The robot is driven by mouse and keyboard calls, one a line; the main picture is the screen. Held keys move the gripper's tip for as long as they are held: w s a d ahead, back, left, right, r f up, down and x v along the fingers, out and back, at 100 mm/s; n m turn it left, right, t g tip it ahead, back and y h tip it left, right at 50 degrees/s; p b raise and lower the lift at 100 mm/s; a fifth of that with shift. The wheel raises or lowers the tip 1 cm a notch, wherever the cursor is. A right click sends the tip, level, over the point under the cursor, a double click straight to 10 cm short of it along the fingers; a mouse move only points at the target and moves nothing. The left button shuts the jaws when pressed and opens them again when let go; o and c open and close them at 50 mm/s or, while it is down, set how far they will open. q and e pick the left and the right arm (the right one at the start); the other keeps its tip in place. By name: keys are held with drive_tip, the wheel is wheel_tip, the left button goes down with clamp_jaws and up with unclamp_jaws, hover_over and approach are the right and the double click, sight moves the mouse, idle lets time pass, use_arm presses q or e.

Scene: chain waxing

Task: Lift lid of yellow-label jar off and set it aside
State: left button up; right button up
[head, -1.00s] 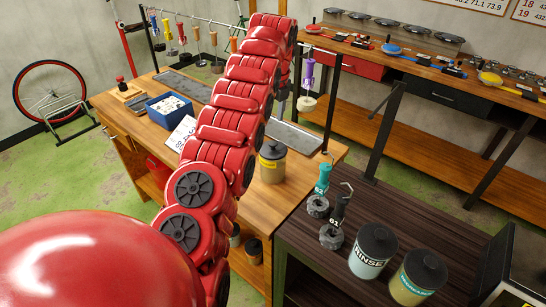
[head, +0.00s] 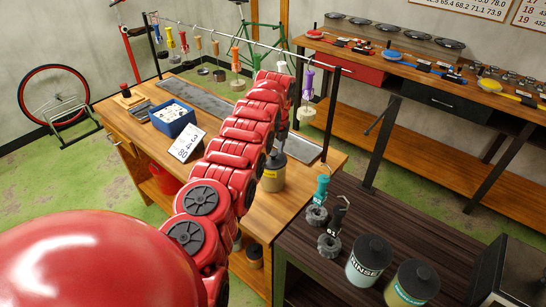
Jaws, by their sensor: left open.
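The yellow-label jar (head: 272,180) stands on the wooden workbench (head: 313,186), near its front right part, just right of my left arm. Its dark lid (head: 275,160) is on top and partly hidden by my arm and gripper. My left gripper (head: 281,146) points down just above the lid and is open. Its fingertips are small and partly hidden, so I cannot tell whether they touch the lid. My right gripper is not in view.
A blue box (head: 172,120) and a number card (head: 187,144) lie left on the bench. A rail with hanging tools (head: 215,31) spans it. A dark table (head: 400,222) holds the rinse jar (head: 369,260), another jar (head: 411,284) and two hooked tools.

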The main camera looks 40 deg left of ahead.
use_arm(q)
clamp_jaws()
idle(0.3)
drive_tip(key=shift+w+d+r, duration=0.1)
drive_tip(key=shift+d, duration=0.05)
